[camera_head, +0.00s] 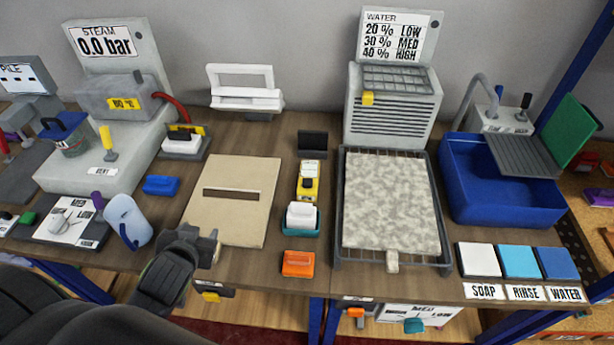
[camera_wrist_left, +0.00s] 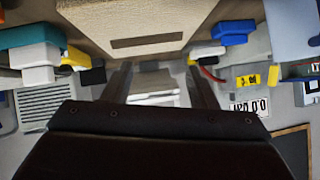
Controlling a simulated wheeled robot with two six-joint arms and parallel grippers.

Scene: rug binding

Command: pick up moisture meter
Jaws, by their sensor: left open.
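A yellow device (camera_head: 308,183) with a pale face, which looks like the moisture meter, lies on the table right of the tan slotted board (camera_head: 190,215). A yellow part of what seems the same device shows at the left in the wrist view (camera_wrist_left: 75,58). My left gripper (camera_head: 212,246) is at the board's near left corner, left of and nearer than the device, and apart from it. In the left wrist view the fingers (camera_wrist_left: 160,88) are spread with nothing between them. My right gripper is not in view.
A white block on a teal base (camera_head: 300,231) sits just in front of the device, with an orange block (camera_head: 298,263) nearer. A black block (camera_head: 312,141) stands behind it. A wire-rimmed tray (camera_head: 339,220) with a mottled rug is close on the right. A blue-grey bottle (camera_head: 126,218) is left of my gripper.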

